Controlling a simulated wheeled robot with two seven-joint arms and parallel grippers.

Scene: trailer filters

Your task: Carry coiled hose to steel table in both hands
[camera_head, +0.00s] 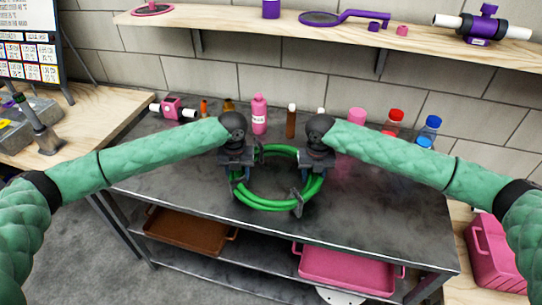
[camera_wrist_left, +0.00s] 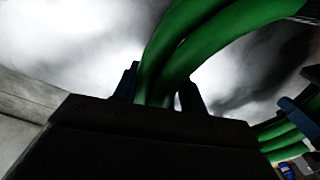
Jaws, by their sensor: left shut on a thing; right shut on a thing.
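A coiled green hose (camera_head: 268,203) is at the middle of the steel table (camera_head: 375,215) in the head view. I cannot tell whether it touches the top or hangs just above it. My left gripper (camera_head: 238,176) is shut on the coil's left side. My right gripper (camera_head: 300,196) is shut on its right side. In the left wrist view, the green hose (camera_wrist_left: 205,45) runs up from between the dark fingers of my left gripper (camera_wrist_left: 158,92). More green loops show at the lower right there.
Bottles stand along the table's back, among them a pink bottle (camera_head: 259,115), a brown bottle (camera_head: 291,121) and a blue-capped jar (camera_head: 430,127). A pink valve (camera_head: 173,107) lies at back left. A wooden shelf (camera_head: 235,19) runs above. Brown and pink trays (camera_head: 345,268) sit below. The table's front is clear.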

